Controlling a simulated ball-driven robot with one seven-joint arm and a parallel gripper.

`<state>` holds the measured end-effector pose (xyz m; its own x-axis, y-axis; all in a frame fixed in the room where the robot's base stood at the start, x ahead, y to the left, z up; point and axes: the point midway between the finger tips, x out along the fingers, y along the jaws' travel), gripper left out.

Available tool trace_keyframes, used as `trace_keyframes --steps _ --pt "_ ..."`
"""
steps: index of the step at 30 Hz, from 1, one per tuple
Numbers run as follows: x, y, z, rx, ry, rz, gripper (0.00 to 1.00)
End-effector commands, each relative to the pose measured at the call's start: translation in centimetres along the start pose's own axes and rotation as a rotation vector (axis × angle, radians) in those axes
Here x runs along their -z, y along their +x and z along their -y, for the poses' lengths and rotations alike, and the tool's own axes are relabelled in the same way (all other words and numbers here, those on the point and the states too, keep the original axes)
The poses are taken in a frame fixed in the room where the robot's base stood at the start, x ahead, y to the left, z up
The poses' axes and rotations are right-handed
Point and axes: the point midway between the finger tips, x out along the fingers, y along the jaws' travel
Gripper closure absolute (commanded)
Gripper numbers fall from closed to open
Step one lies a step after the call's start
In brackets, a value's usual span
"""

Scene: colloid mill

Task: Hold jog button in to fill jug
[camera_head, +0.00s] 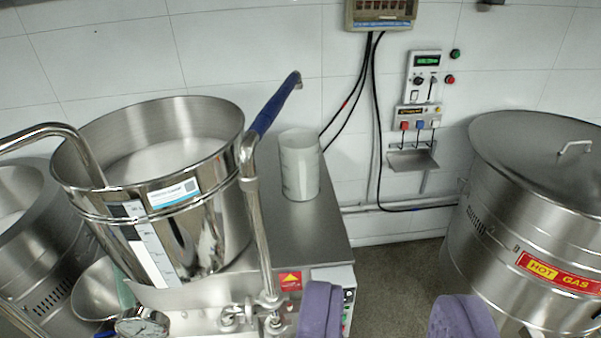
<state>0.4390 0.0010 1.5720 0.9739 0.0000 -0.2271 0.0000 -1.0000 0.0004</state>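A white cylindrical jug (299,168) stands upright on the steel bench top (318,222). I cannot see inside the jug. A small button panel (348,297) is on the right end of the bench front, with several small buttons partly hidden by my left finger. I cannot read which one is the jog button. My gripper (389,314) is open and empty, its two purple fingers wide apart at the bottom edge, nearer the camera than the panel.
A large steel hopper (200,230) with pale contents stands on the left, with a pressure gauge (143,324) below. A lidded steel vat labelled hot gas (500,235) stands on the right. Wall controls (424,78) hang behind. Grey floor (400,265) is free between bench and vat.

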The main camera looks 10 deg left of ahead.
Motion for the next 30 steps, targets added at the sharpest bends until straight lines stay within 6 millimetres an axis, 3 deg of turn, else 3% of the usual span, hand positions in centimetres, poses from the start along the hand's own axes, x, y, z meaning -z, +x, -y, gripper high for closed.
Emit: trace_keyframes --steps 1,3,30 --pt "0.0 0.0 0.0 0.0 0.0 0.0 0.83" --pt "0.0 0.0 0.0 0.0 0.0 0.0 1.0" --pt "0.0 0.0 0.0 0.0 0.0 0.0 1.0"
